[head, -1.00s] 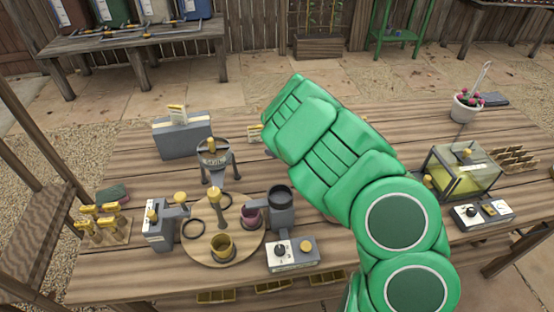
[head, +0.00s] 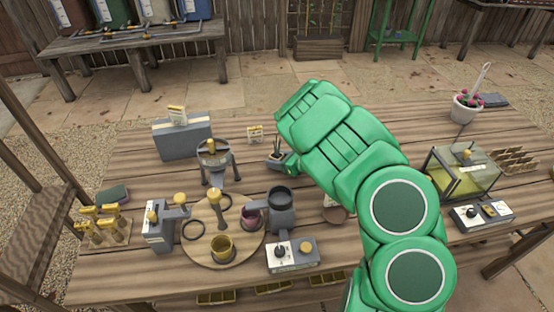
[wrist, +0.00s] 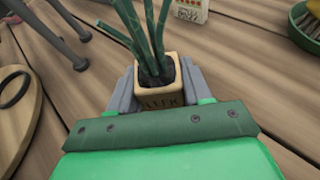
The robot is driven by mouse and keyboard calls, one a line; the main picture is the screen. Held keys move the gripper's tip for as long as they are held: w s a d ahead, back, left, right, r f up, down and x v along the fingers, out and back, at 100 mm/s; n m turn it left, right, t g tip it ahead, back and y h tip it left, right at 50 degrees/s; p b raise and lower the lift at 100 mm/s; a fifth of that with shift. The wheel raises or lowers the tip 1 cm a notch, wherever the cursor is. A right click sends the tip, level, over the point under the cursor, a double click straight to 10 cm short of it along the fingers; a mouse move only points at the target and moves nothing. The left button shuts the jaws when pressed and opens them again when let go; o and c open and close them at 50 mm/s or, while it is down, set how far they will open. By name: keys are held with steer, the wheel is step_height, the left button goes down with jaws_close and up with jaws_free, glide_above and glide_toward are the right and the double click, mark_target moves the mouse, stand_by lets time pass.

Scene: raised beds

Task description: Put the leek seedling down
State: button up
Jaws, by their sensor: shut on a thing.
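The leek seedling (wrist: 143,38) has dark green upright leaves in a small square cream pot with dark lettering on its front. My gripper (wrist: 157,88) has its grey fingers on both sides of the pot and is shut on it. In the head view the seedling (head: 277,152) shows small at the end of my green arm, over the middle of the wooden table (head: 360,118). My gripper (head: 284,161) is partly hidden there by the arm. I cannot tell whether the pot's base touches the table.
A small white card (head: 255,134) stands just behind the seedling. A grey three-legged stand (head: 215,160) is to its left. A round wooden board (head: 205,255) with cups lies in front left. A glass case (head: 462,172) stands at the right. Bare planks lie around the pot.

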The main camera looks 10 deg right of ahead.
steer(key=o, duration=1.1)
steer(key=shift+f, duration=0.1)
steer(key=shift+c, duration=0.2)
steer(key=v, duration=1.2)
